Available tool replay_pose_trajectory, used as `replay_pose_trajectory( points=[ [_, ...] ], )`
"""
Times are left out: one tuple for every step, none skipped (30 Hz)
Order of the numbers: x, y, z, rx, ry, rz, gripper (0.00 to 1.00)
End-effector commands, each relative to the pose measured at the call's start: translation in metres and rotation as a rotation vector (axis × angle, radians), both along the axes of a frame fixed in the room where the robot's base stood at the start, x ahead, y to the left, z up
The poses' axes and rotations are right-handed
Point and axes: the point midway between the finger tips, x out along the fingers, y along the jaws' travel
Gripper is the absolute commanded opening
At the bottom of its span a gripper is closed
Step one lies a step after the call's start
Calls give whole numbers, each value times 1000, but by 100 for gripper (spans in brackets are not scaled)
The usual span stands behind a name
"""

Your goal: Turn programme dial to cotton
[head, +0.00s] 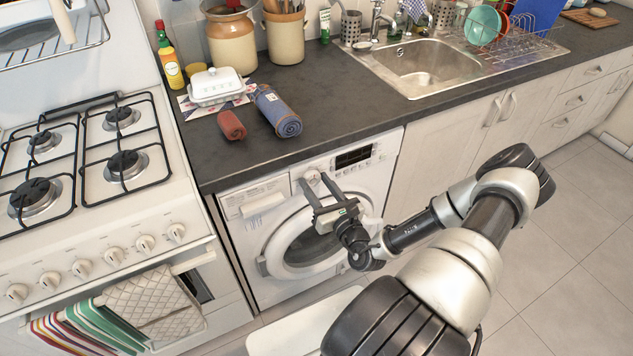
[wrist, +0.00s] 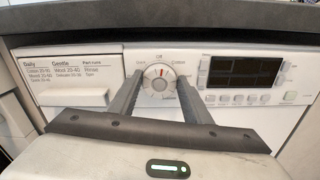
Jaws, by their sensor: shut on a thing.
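The washer (head: 262,225) stands under the counter, its control panel facing out. Its round programme dial (wrist: 160,76) is white with a red mark pointing up, near the label "Off". A label that seems to read "Cotton" is at the dial's upper right. My gripper (wrist: 160,84) is shut on the dial, one dark finger at its left side and one at its right. In the head view, my gripper (head: 314,180) reaches the panel from the front, and the dial (head: 312,177) shows between the fingertips.
The dark display (wrist: 243,71) with small buttons is right of the dial. The detergent drawer (wrist: 80,97) is at its left. The counter edge (wrist: 160,34) runs just above the panel. The round door (head: 305,245) is below my gripper. A stove (head: 95,185) stands at the left.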

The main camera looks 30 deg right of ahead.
Motion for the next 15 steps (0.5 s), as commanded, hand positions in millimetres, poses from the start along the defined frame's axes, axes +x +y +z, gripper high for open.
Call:
replay_pose_trajectory(
  points=[
    [0,0,3,35,2,0,22],
    [0,0,3,58,3,0,22],
    [0,0,2,91,5,0,22],
    [0,0,2,116,6,1,22],
    [0,0,2,141,7,1,22],
    [0,-1,2,173,8,0,22],
    [0,-1,2,197,8,0,22],
    [0,-1,2,222,9,0,22],
    [0,-1,1,253,10,0,22],
    [0,-1,1,277,11,0,22],
    [0,-1,1,299,12,0,22],
    [0,-1,1,328,13,0,22],
    [0,-2,0,348,14,0,22],
    [0,-2,0,368,15,0,22],
    [0,-2,0,392,14,0,22]
  ],
)
